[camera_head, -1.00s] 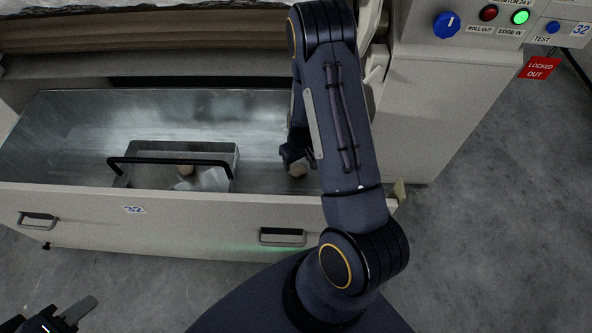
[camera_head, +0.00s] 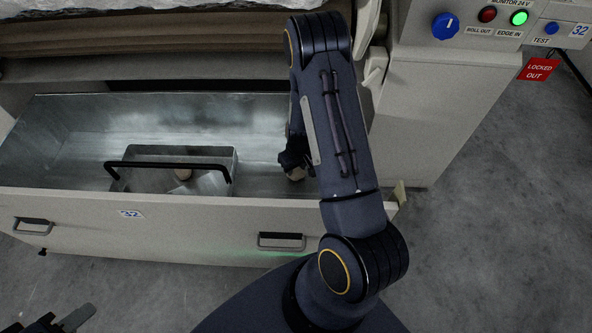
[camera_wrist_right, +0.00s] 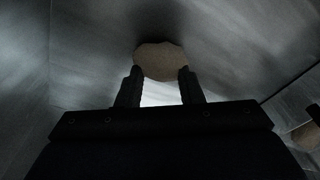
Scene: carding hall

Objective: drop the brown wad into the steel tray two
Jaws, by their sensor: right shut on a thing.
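A brown wad (camera_head: 296,174) is held by my right gripper (camera_head: 293,167), low inside the open steel drawer, right of the tray. In the right wrist view the wad (camera_wrist_right: 160,62) sits at the fingertips of the shut right gripper (camera_wrist_right: 160,77). A small steel tray (camera_head: 236,158) with a black bar handle stands inside the drawer; I see no number on it. Another brownish lump (camera_head: 183,175) and a pale piece (camera_head: 212,185) lie in it. My left gripper (camera_head: 62,322) is partly cut off at the bottom left; its opening is unclear.
The long steel drawer (camera_head: 80,140) has a pale front (camera_head: 180,225) with two handles and a label 32. A control panel (camera_head: 475,35) with a blue knob and a red LOCKED OUT tag (camera_head: 538,68) is at the upper right. The drawer floor between tray and right gripper is clear.

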